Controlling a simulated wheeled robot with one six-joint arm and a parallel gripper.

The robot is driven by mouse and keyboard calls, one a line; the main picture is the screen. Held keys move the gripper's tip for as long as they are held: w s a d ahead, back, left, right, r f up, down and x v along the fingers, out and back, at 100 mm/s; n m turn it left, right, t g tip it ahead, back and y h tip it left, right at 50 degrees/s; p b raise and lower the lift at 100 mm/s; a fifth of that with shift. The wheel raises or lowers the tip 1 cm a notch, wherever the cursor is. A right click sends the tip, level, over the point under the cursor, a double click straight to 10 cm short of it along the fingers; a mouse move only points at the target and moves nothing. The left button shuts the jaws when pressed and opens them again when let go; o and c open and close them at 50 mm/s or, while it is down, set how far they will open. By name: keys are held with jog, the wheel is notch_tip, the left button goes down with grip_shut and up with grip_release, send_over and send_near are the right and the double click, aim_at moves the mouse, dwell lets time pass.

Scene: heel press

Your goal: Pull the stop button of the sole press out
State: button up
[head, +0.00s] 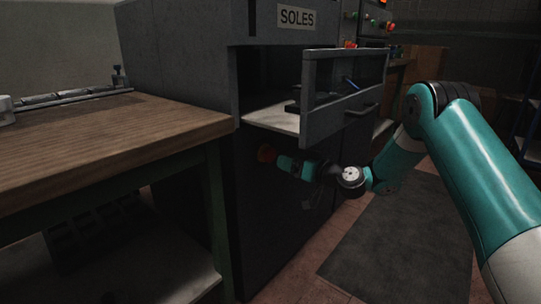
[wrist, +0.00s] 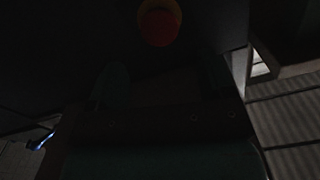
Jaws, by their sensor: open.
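The sole press (head: 185,45) is a dark grey cabinet with a "SOLES" sign (head: 297,18). Its stop button (head: 266,153) is a reddish knob low on the front, below the opening. In the wrist view the stop button (wrist: 160,27) is round and red with a yellow surround, at the top middle. My gripper (head: 286,164) is just right of the button in the head view. In the dark wrist view my gripper (wrist: 163,80) has its two fingers spread apart, with nothing between them. The button lies beyond the fingertips, apart from them.
A framed door with a handle (head: 362,110) stands open above my arm. A pale shelf (head: 275,118) shows in the press opening. A wooden workbench (head: 100,130) stands to the left. A dark mat (head: 395,240) lies on the floor at the right. Other machine controls (head: 384,25) are behind.

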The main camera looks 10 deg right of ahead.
aim_at(273, 155)
jog(key=b+x, duration=0.1)
jog(key=x, duration=0.7)
jog(key=shift+c, duration=0.4)
jog(key=c, duration=1.2)
jog(key=shift+s+f+b, duration=0.15)
jog(key=shift+f+b, duration=0.05)
jog(key=shift+b, duration=0.1)
jog(key=shift+s+d, duration=0.15)
jog(key=shift+s, duration=0.15)
jog(key=shift+d+r, duration=0.1)
jog(key=shift+d, duration=0.1)
jog(key=o, duration=1.3)
jog(key=shift+d, duration=0.1)
